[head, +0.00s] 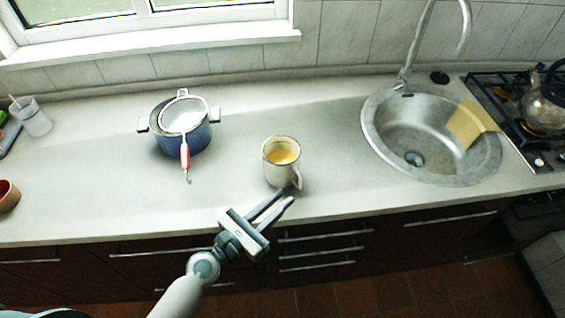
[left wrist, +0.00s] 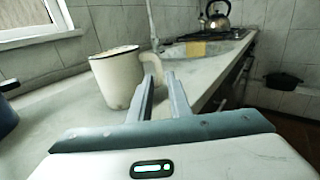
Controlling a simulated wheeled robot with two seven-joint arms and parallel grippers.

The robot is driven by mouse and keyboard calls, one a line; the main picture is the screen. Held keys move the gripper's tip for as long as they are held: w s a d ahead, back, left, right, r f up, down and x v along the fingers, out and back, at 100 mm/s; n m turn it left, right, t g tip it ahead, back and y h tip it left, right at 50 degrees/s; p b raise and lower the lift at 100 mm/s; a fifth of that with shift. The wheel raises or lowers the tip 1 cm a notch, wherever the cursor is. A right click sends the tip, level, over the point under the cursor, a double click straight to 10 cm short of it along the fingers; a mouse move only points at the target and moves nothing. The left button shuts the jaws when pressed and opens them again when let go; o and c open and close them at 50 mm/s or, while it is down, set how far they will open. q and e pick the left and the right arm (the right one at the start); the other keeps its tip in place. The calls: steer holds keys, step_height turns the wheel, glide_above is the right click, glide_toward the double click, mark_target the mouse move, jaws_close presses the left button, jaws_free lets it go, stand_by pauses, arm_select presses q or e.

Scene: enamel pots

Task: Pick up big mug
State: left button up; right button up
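The big mug (head: 275,170) is a cream enamel mug with a dark rim and a yellowish content, upright on the counter near its front edge. Its handle points toward the front right. In the left wrist view the mug (left wrist: 115,80) stands just ahead and left of the fingers, with its handle on the right side by the fingertips. My left gripper (head: 286,197) is at the counter's front edge, close to the handle. Its fingers (left wrist: 158,78) are parted with a narrow gap, and nothing is clearly held between them. Contact with the handle cannot be told. My right gripper is not seen.
A blue pot (head: 188,140) with a red-handled strainer (head: 183,117) on top stands left of the mug. A round sink (head: 383,140) with a yellow cloth or board is at right, beside a stove with a kettle (head: 545,108). The counter around the mug is clear.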

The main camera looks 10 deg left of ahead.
mark_target(300, 183)
arm_select(q)
steer(key=p+x, duration=0.1)
steer(key=x, duration=0.5)
steer(key=shift+w+d, duration=0.3)
steer(key=shift+w, duration=0.1)
steer(key=shift+p+x, duration=0.45)
steer(key=shift+x, duration=2.15)
steer(key=shift+w+a+f, duration=0.1)
steer(key=shift+a, duration=0.05)
steer(key=shift+c, duration=0.5)
jaws_close()
